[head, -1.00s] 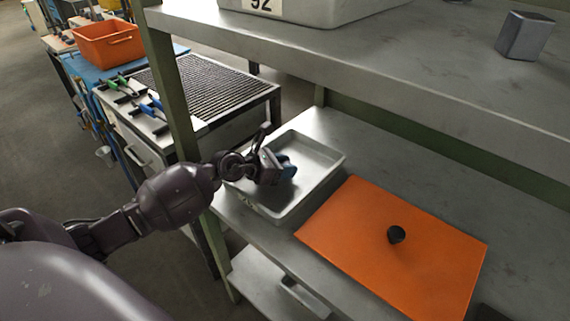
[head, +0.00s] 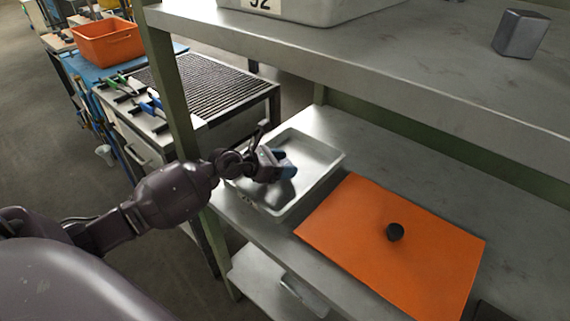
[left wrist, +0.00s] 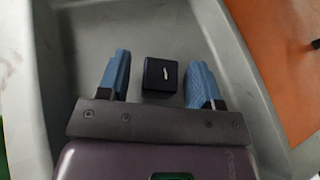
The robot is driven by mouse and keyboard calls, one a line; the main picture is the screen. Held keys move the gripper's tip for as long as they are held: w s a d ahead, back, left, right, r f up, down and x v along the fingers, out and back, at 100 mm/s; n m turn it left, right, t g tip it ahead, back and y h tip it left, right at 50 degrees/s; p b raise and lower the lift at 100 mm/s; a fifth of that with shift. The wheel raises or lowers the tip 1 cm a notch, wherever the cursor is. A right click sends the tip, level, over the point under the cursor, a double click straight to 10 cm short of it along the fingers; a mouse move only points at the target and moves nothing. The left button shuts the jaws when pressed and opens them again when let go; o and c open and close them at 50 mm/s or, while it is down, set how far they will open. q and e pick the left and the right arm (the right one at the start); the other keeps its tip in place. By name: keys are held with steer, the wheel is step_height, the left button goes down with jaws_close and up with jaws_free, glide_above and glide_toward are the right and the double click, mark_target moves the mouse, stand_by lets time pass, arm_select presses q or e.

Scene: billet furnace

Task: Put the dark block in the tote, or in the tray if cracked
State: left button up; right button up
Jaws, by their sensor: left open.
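The dark block (left wrist: 160,75) lies in the grey tray (left wrist: 185,22), seen in the left wrist view. Its top face carries a short, bright slanting mark; I cannot tell whether it is a crack. My left gripper (left wrist: 160,85) is open, with one blue finger on each side of the block and a gap on both sides. In the head view the left gripper (head: 284,162) is over the tray (head: 325,170) on the lower shelf, and I cannot make the block out there. A grey bin with a number label (head: 300,12) stands on the upper shelf. My right gripper is out of view.
An orange flat panel (head: 350,220) with a black round knob (head: 395,232) lies right of the tray. A grey metal block (head: 520,33) stands on the upper shelf (head: 420,75). A green post (head: 172,95) rises beside the tray. An orange crate (head: 107,45) stands far left.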

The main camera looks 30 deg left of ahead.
arm_select(q)
steer(key=p+v, duration=0.1)
steer(key=v, duration=0.9)
steer(key=shift+s, duration=0.15)
steer(key=shift+s+a+r, duration=0.25)
steer(key=shift+s+a, duration=0.05)
steer(key=shift+s, duration=0.25)
